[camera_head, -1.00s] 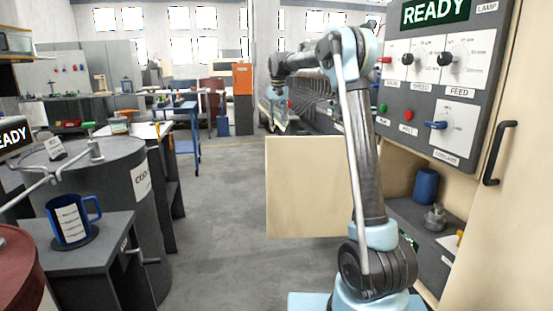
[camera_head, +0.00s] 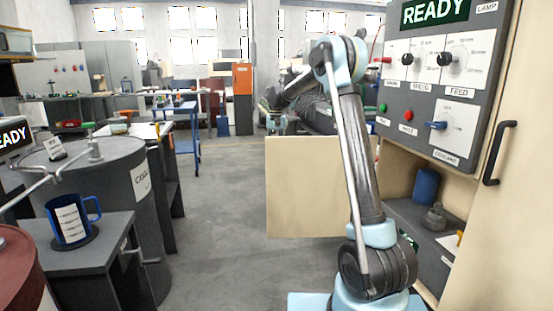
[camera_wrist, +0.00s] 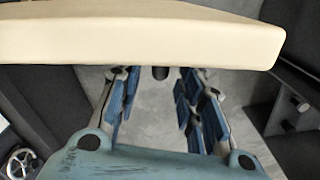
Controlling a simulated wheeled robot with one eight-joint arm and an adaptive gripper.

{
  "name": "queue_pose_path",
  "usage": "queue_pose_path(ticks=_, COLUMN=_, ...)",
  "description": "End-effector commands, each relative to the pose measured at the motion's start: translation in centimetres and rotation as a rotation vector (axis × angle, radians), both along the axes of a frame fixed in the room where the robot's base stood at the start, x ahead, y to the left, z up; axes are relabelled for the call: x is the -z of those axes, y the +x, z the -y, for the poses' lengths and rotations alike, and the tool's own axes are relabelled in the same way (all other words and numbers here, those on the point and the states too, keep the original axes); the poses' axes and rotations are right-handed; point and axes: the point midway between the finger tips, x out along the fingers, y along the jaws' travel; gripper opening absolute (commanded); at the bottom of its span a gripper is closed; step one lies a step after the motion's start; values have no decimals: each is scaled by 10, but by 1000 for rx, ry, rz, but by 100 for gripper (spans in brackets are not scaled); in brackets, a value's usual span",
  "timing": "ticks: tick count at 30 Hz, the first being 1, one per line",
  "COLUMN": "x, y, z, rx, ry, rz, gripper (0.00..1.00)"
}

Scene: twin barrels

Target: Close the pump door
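A plain cream door panel (camera_head: 312,190) stands swung out at the left side of the open cabinet. No label shows on it. Another cream panel (camera_head: 500,215) with a black handle (camera_head: 499,152) stands at the right edge. My gripper (camera_head: 275,124) is just above and beyond the top left corner of the plain panel, small in the head view. In the wrist view, a thick cream panel edge (camera_wrist: 140,45) crosses the top, close to my gripper (camera_wrist: 158,92). Contact with the panel cannot be told.
The cabinet holds a blue cylinder (camera_head: 426,186) and a grey fitting (camera_head: 435,217) below the control panel (camera_head: 440,85). A grey barrel (camera_head: 112,220) and a stand with a blue mug (camera_head: 70,218) are at left. The floor (camera_head: 215,215) between is clear.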

Motion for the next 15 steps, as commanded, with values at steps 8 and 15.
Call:
queue_pose_path(ticks=8, x=37, y=0, z=0, rx=0, ry=0, rz=0, gripper=35)
queue_pose_path(ticks=15, x=46, y=0, z=0, rx=0, ry=0, rz=0, gripper=35)
